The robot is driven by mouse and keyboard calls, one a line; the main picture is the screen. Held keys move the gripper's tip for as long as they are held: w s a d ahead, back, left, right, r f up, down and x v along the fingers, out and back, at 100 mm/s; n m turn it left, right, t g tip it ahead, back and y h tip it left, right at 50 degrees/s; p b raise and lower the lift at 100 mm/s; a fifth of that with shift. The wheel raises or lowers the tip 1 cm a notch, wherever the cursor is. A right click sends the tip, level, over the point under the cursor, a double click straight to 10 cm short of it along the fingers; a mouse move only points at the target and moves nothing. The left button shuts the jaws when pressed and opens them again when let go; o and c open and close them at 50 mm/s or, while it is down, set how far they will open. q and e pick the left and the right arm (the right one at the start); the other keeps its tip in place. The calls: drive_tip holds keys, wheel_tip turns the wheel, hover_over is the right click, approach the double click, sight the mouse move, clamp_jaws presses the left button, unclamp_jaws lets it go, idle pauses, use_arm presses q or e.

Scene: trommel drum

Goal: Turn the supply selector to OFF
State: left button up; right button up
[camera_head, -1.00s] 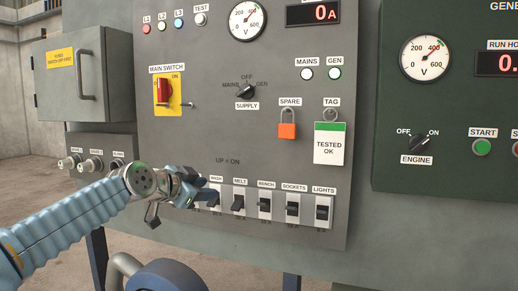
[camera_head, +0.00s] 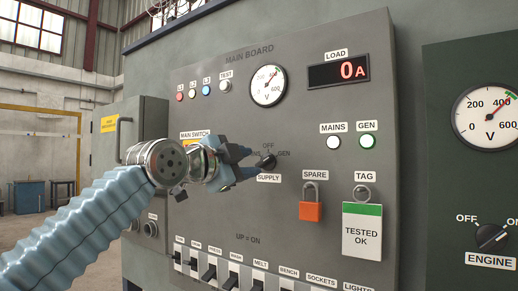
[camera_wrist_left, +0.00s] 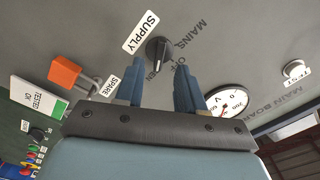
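The supply selector (camera_head: 267,161) is a small black knob on the grey main board, with MAINS, OFF and GEN around it and the SUPPLY label (camera_head: 269,178) below. Its pointer seems to lean toward GEN, but it is small and partly hidden. My left gripper (camera_head: 247,163) is just left of the knob in the head view, its fingers covering most of the MAINS lettering. In the left wrist view its two blue fingers (camera_wrist_left: 159,66) are apart, with the knob (camera_wrist_left: 158,50) showing beyond the gap between them. Nothing is held. My right gripper is not in view.
The main switch, mostly hidden behind my left gripper, lies left of the selector. An orange padlock (camera_head: 311,211) and a TESTED OK tag (camera_head: 362,232) hang to the right. A row of breakers (camera_head: 234,275) runs below. The engine switch (camera_head: 491,237) is on the green panel.

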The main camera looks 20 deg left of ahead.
sight(261, 163)
use_arm(q)
drive_tip(key=shift+p+x, duration=0.75)
drive_tip(key=shift+x, duration=1.6)
drive_tip(key=shift+c, duration=0.4)
clamp_jaws()
